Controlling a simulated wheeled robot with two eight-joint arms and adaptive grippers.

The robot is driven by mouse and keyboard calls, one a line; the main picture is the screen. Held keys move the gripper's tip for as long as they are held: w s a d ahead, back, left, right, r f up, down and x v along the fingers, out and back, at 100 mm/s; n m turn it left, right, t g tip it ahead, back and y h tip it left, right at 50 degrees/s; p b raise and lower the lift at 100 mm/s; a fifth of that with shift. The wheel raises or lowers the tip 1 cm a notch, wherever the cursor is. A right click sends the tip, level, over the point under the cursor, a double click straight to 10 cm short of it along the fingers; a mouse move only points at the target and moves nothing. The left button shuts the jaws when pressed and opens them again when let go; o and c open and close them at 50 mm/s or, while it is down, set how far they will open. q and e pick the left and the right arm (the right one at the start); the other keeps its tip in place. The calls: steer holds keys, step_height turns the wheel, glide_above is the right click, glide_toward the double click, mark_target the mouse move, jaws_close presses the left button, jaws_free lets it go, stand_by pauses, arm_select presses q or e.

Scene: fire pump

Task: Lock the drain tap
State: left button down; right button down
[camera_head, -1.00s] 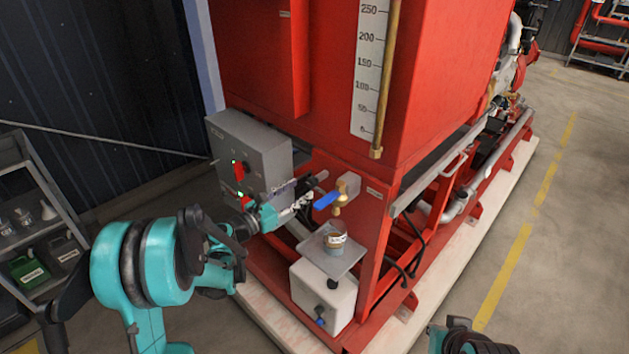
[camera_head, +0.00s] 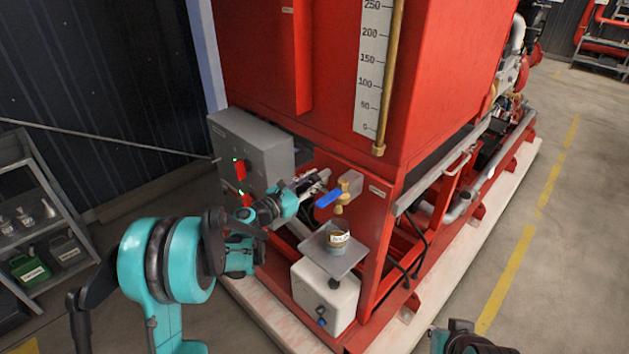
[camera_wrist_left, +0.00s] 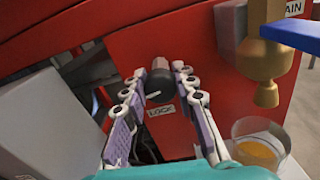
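The brass drain tap (camera_head: 343,188) with its blue lever (camera_head: 329,198) is on the red base frame below the tank. In the left wrist view the tap (camera_wrist_left: 262,65) is at upper right, its blue lever (camera_wrist_left: 290,33) at the right edge. A black knob (camera_wrist_left: 160,84) stands out from the red panel above a tag reading LOCK (camera_wrist_left: 161,110). My left gripper (camera_wrist_left: 158,70) is open, a finger on each side of the knob; I cannot tell if they touch it. In the head view my left gripper (camera_head: 320,178) is left of the tap. My right gripper's fingers do not show.
A glass beaker (camera_head: 338,240) with amber liquid stands below the tap on a tray (camera_head: 350,262) above a white box (camera_head: 318,297). A grey control box (camera_head: 265,150) is at left. Grey shelves (camera_head: 50,225) stand far left. The floor at right is clear.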

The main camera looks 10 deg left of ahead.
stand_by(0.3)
arm_select(q)
steer(key=m, duration=0.5)
steer(key=shift+b, duration=0.4)
steer(key=m, duration=0.4)
steer(key=shift+m, duration=0.3)
steer(key=m, duration=0.5)
steer(key=shift+d+b, duration=0.1)
steer(key=shift+b, duration=0.3)
steer(key=m, duration=0.5)
steer(key=shift+f, duration=0.1)
steer(key=shift+m, duration=0.3)
steer(key=c, duration=1.2)
jaws_free()
